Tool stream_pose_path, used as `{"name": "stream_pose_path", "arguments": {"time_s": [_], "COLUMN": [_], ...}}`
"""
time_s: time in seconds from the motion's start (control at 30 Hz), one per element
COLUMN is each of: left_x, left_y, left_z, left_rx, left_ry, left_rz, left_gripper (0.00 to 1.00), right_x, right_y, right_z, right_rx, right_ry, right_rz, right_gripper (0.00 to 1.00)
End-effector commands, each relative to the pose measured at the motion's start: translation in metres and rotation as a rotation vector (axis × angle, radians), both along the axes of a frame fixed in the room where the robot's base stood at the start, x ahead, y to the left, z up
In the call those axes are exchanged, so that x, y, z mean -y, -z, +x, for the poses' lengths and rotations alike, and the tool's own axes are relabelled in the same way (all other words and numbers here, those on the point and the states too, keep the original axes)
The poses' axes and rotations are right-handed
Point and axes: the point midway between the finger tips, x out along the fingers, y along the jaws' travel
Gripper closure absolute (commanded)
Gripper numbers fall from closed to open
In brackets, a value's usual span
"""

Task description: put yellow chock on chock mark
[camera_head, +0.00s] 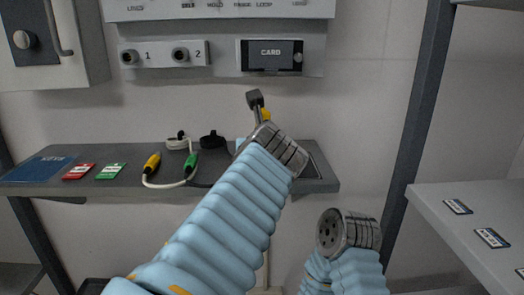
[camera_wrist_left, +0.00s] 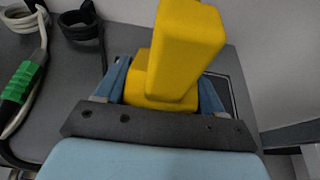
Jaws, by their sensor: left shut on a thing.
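The yellow chock (camera_wrist_left: 185,45) is between the blue fingers of my left gripper (camera_wrist_left: 163,85), which is shut on it. In the head view, only a small yellow part of the chock (camera_head: 266,114) shows beside the dark left gripper (camera_head: 256,101), above the right part of the grey shelf. A dark panel with a pale outline (camera_wrist_left: 233,92) lies on the shelf behind the chock; I cannot tell whether it is the chock mark. My right arm's wrist shows at the lower right of the head view, but its gripper does not show.
The grey shelf (camera_head: 125,184) holds a blue sheet (camera_head: 38,168), red tag (camera_head: 78,172), green tag (camera_head: 111,172), and yellow-handled (camera_head: 152,163) and green-handled (camera_head: 191,163) cables. A card panel (camera_head: 271,55) hangs above. A grey side table (camera_head: 460,235) stands right.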

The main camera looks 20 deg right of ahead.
Motion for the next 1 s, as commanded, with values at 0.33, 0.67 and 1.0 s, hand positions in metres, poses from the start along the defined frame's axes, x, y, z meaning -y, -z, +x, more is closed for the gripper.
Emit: {"name": "stream_pose_path", "arguments": {"time_s": [0.33,0.67,1.0], "left_x": [0.0,0.0,-0.015], "left_y": [0.002,-0.001,-0.022], "left_z": [0.0,0.0,-0.057], "left_rx": [-0.001,0.0,0.0], "left_ry": [0.0,0.0,0.007], "left_rz": [0.0,0.001,-0.002], "left_gripper": [0.09,0.06,0.06], "right_x": [0.0,0.0,0.0], "right_y": [0.002,-0.001,0.014], "right_z": [0.0,0.0,0.0], "right_rx": [0.0,0.0,0.0], "right_ry": [0.0,0.0,0.002], "right_rz": [0.0,0.0,-0.001], "right_gripper": [1.0,1.0,1.0]}}
